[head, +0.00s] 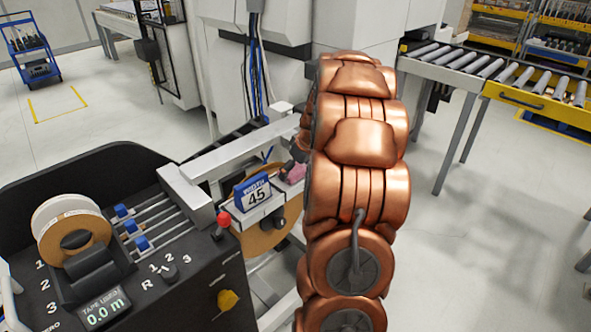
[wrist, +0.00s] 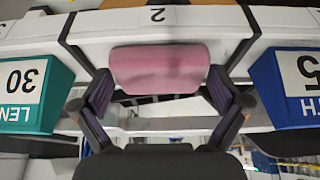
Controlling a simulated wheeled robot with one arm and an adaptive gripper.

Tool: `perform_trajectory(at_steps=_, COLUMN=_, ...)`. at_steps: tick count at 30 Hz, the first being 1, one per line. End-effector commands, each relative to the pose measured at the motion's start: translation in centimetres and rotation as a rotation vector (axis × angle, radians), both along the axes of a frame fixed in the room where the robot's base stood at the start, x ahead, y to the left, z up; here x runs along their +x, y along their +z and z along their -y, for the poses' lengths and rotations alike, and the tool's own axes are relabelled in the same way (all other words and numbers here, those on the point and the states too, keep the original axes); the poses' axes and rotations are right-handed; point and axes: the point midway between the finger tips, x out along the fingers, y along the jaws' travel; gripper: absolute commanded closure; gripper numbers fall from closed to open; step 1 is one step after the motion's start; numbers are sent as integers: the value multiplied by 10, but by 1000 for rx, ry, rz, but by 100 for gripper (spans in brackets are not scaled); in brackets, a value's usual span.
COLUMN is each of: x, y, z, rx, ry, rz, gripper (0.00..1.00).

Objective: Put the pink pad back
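The pink pad (wrist: 160,66) is a soft-edged block in the upper middle of the wrist view. My gripper (wrist: 160,86) has one finger at each end of the pad, and the pad fills the gap between the fingertips, so the gripper looks shut on it. The pad is in front of a white ledge marked 2 (wrist: 158,16); whether it touches the ledge I cannot tell. In the head view only a small part of the pad (head: 295,173) shows beside my arm, which hides the rest.
A blue sign reading 45 (head: 253,193) stands close to the left of the pad. In the wrist view a teal sign reading 30 (wrist: 25,88) stands on the other side. The black tape machine (head: 130,245) fills the lower left. A roller conveyor (head: 465,62) stands behind.

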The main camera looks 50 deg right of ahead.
Motion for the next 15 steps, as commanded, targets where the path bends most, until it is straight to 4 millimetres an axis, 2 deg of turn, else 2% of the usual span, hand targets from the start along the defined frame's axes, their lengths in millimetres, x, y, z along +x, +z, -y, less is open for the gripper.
perform_trajectory(at_steps=10, x=0, y=3, z=0, rx=0, ry=-1, rz=0, gripper=0)
perform_trajectory(at_steps=15, x=-5, y=15, z=1, rx=-4, ry=-1, rz=4, gripper=0)
